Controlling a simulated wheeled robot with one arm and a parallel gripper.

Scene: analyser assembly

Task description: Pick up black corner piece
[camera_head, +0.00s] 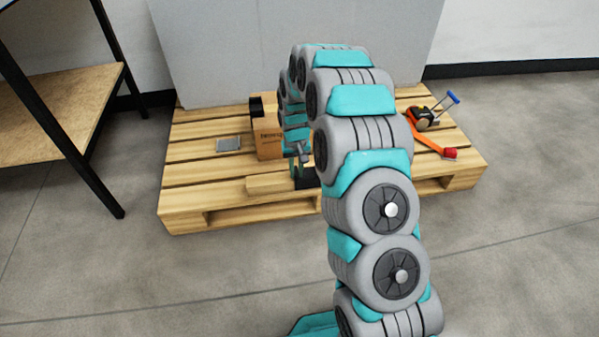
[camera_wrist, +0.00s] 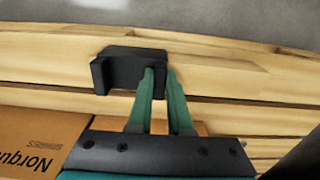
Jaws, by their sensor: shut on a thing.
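A black corner piece (camera_wrist: 122,68) shows in the wrist view, over the light wooden slats. My gripper (camera_wrist: 161,73) has its two green fingers on either side of the piece's right-hand wall and is shut on it. In the head view my gripper (camera_head: 301,158) points down in front of the cardboard box, with the dark corner piece (camera_head: 306,179) at its tips. Whether the piece touches the wood below cannot be told. A second black corner piece (camera_head: 256,106) sits at the box's back left corner.
The cardboard box (camera_head: 269,146) stands on a wooden pallet (camera_head: 190,173), close to my gripper. A wooden block (camera_head: 268,185) lies at the front edge. A grey flat item (camera_head: 228,144) lies left, an orange strap with ratchet (camera_head: 428,118) right. A grey panel (camera_head: 220,50) stands behind.

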